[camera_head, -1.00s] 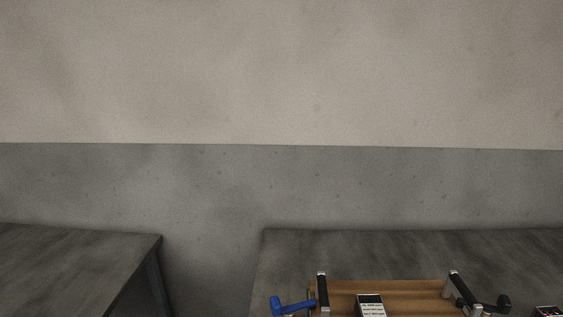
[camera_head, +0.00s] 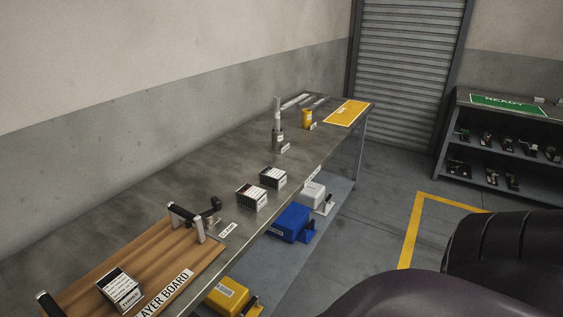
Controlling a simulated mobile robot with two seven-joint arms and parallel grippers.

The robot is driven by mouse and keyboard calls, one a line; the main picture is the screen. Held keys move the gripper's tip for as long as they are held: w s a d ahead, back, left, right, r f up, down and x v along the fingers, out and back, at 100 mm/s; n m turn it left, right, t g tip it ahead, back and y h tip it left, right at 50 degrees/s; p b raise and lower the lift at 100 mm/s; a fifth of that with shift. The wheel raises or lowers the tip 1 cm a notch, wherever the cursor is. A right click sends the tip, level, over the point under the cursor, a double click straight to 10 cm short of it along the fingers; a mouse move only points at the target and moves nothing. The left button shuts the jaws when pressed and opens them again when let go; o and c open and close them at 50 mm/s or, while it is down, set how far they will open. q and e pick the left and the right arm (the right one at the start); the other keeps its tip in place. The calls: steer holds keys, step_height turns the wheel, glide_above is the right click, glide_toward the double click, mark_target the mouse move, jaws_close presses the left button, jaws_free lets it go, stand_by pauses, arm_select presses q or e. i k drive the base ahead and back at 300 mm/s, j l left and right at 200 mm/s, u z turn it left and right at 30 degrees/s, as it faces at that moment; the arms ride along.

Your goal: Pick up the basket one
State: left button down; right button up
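I cannot tell which thing is the basket one; no basket is clearly recognisable. On the shelf under the long workbench stand a yellow bin (camera_head: 228,296), a blue bin (camera_head: 290,223) and a white bin (camera_head: 313,193), each with a small part at its right side. Their insides are not clear from here. A wooden layer board (camera_head: 150,258) with black-and-silver handles lies on the bench at lower left, with a small labelled box (camera_head: 120,289) on it. Neither gripper is in view.
The workbench (camera_head: 225,155) also holds two labelled boxes (camera_head: 251,197) (camera_head: 273,177), a metal holder (camera_head: 277,140), a yellow canister (camera_head: 307,119) and a yellow mat (camera_head: 347,113). A parts rack (camera_head: 508,149) stands right. Large dark rounded shapes (camera_head: 455,285) block the lower right.

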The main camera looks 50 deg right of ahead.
mark_target(251, 196)
steer(key=z, duration=1.3)
